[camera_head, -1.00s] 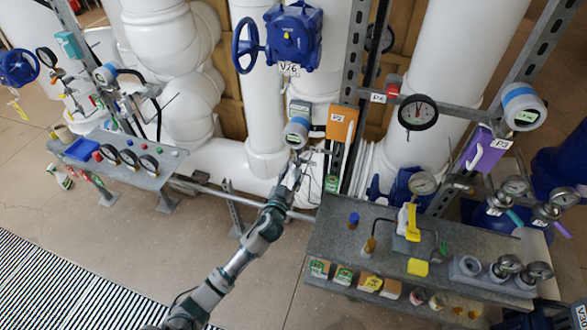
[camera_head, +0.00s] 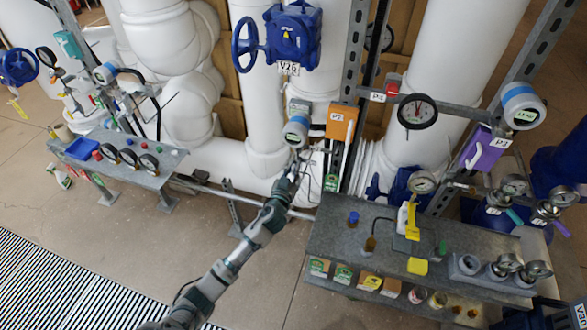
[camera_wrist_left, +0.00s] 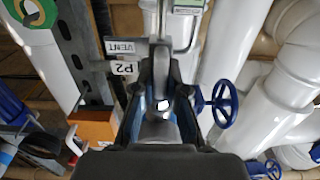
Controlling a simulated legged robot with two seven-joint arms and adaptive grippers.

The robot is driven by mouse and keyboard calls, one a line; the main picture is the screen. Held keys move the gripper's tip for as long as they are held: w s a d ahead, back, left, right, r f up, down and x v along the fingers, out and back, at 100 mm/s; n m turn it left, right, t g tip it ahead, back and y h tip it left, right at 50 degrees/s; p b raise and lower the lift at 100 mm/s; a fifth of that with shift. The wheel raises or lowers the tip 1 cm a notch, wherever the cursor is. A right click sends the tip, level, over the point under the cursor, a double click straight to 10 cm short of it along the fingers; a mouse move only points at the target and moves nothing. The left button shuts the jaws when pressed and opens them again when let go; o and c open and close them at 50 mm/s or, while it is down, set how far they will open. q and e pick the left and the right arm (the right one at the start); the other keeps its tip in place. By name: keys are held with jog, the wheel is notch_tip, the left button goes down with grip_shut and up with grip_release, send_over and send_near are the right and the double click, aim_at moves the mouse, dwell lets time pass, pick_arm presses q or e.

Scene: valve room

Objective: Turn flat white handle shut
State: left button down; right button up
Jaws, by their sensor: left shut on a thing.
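My left gripper (camera_head: 299,163) reaches up from the bottom of the head view to the pipework below the P2 gauge (camera_head: 296,130). In the left wrist view its fingers (camera_wrist_left: 161,60) are closed together, beside the VENT label (camera_wrist_left: 122,46) and the P2 label (camera_wrist_left: 124,68). It is shut on the flat white handle, which is mostly hidden by the fingers. The handle's exact angle cannot be told. My right gripper is not in view.
An orange box (camera_head: 341,122) and a metal upright (camera_head: 356,60) stand close to the right of my left gripper. A blue valve V26 (camera_head: 293,35) is above. A bench (camera_head: 330,240) with bottles and gauges is at lower right; open floor (camera_head: 130,225) is at left.

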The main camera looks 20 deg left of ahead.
pick_arm(q)
jog(key=shift+m, duration=0.3)
jog(key=m, duration=0.2)
jog(key=m+p, duration=0.1)
jog(key=shift+d+m, duration=0.2)
jog(key=shift+m, duration=0.2)
jog(key=m+p, duration=0.1)
jog(key=m, duration=0.3)
jog(key=f+m+p, duration=0.1)
jog(key=m, duration=0.8)
jog(key=shift+d+f+p, duration=0.25)
jog(key=shift+d+p, duration=0.15)
jog(key=shift+s+f+m, duration=0.1)
jog(key=shift+f+m, duration=0.05)
jog(key=shift+m, duration=0.25)
jog(key=c, duration=1.2)
grip_release()
